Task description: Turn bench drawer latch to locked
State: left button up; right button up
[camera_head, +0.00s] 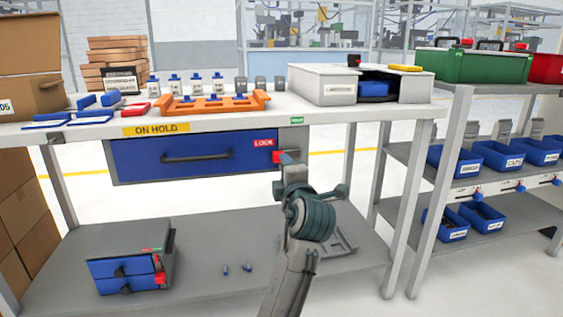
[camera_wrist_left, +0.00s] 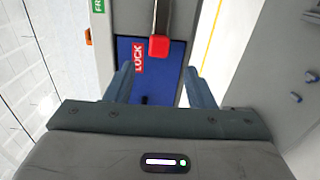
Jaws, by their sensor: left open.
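The blue bench drawer (camera_head: 215,150) is shut under the bench top, with a black handle and a red LOCK label (camera_head: 263,142) at its right end. The latch has a red knob (camera_head: 277,157) just below that label; its metal lever shows in the left wrist view (camera_wrist_left: 162,15), with the red knob (camera_wrist_left: 159,46) over the drawer front beside the LOCK label (camera_wrist_left: 138,58). My left gripper (camera_head: 291,158) is at the latch. In its wrist view the open fingers (camera_wrist_left: 158,74) stand either side of the knob's line, apart from it. My right gripper is not in view.
The bench top (camera_head: 350,112) above carries an orange rack (camera_head: 212,103), blue parts and a white box (camera_head: 340,84). A small drawer unit (camera_head: 130,262) stands on the lower shelf. A bench leg (camera_head: 410,190) and a bin shelf stand to the right.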

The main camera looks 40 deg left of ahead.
pick_arm(q)
jog(key=shift+v, duration=1.55)
